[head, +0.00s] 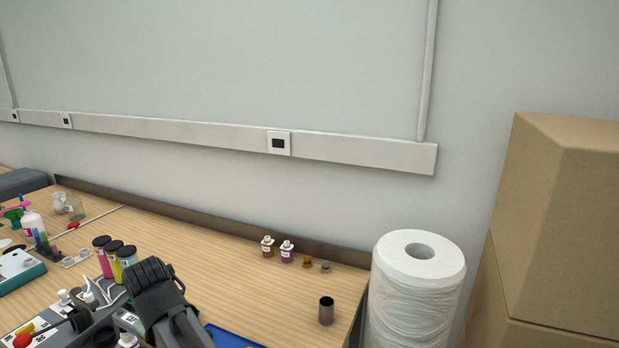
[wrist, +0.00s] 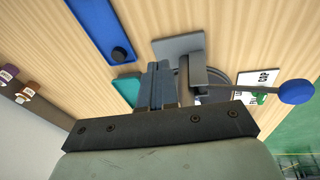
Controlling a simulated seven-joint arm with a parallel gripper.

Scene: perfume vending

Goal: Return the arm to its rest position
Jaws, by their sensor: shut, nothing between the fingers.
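My gripper (wrist: 160,68) shows in the wrist view with its two narrow fingers side by side, shut and empty. It is above the wooden table, beside a grey bracket and a lever with a blue knob (wrist: 297,91). How high it hangs over the table is hard to tell. In the head view a dark part of my arm reaches up from the bottom edge; the fingertips cannot be made out there.
A blue tray (wrist: 100,25) holds a dark disc. The table's back middle is clear.

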